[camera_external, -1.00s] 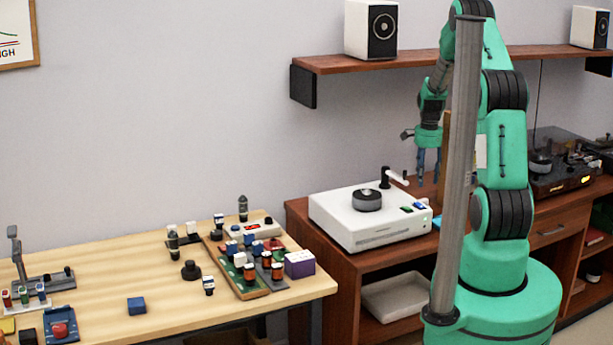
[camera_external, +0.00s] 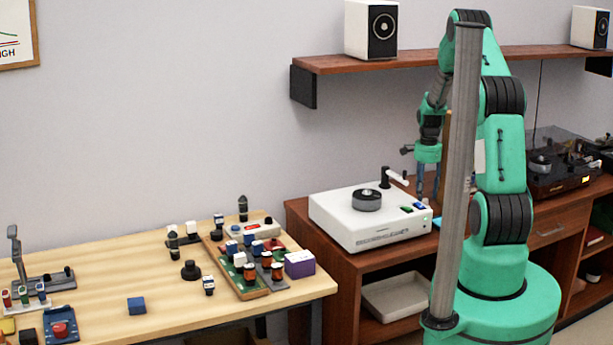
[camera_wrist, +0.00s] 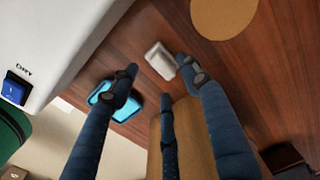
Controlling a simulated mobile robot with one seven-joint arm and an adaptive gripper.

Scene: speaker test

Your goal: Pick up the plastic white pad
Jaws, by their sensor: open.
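The white pad (camera_wrist: 160,61) is a small pale rounded block lying on the dark wooden cabinet top in the wrist view. My gripper (camera_wrist: 160,80) is open, with its dark blue fingers spread. In the picture, two fingertips lie left and right of the pad and the third finger is below it. The fingers look empty, and I cannot tell how high they are above the pad. In the external view my gripper (camera_external: 428,192) hangs over the cabinet, right of the white player; the column partly covers this area and I cannot make out the pad there.
A bright blue tray-like object (camera_wrist: 136,104) lies beside the pad, behind the left finger. The white player (camera_external: 365,220) stands close on the left. A round tan disc (camera_wrist: 224,15) lies beyond the pad. A grey column (camera_external: 460,170) stands before my arm.

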